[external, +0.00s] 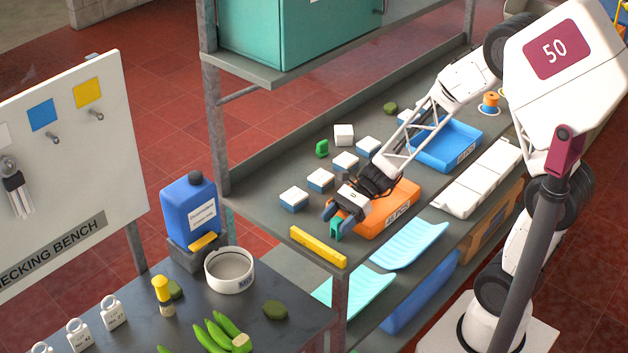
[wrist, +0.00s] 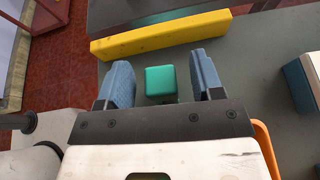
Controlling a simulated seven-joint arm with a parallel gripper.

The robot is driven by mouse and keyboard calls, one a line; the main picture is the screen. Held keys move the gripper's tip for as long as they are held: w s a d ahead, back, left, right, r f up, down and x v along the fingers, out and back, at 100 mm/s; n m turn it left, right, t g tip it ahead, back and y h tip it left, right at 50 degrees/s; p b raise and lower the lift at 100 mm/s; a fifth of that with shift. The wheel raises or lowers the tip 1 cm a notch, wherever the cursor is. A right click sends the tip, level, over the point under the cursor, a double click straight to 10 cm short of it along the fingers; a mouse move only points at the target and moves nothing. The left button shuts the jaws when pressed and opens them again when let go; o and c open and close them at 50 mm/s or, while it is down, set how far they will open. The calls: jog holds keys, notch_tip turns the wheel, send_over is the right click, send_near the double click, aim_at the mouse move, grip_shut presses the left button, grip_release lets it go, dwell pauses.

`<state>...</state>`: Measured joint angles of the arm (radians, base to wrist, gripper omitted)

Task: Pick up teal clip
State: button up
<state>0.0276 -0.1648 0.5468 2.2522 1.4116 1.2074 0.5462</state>
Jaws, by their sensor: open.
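The teal clip (wrist: 161,82) shows in the wrist view as a small teal block with a rounded square top, on the grey shelf between my two fingers. My gripper (wrist: 161,84) is open, with one blue-grey finger on each side of the clip and a visible gap on both sides. In the external view the teal clip (external: 336,229) stands near the front end of the shelf, partly hidden by my gripper (external: 340,213). The gripper points down at it. I cannot tell how far the fingertips are above the shelf.
A yellow bar (external: 318,247) lies along the shelf's end, just beyond the clip. An orange bin (external: 392,207) is close beside my gripper. White-and-blue boxes (external: 294,198) and a green clip (external: 322,148) stand farther back. A blue bin (external: 445,146) is farther along the shelf.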

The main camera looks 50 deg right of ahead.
aim_at(337, 219)
jog(key=c, duration=1)
jog(key=shift+r, duration=0.1)
jog(key=shift+r, duration=4.9)
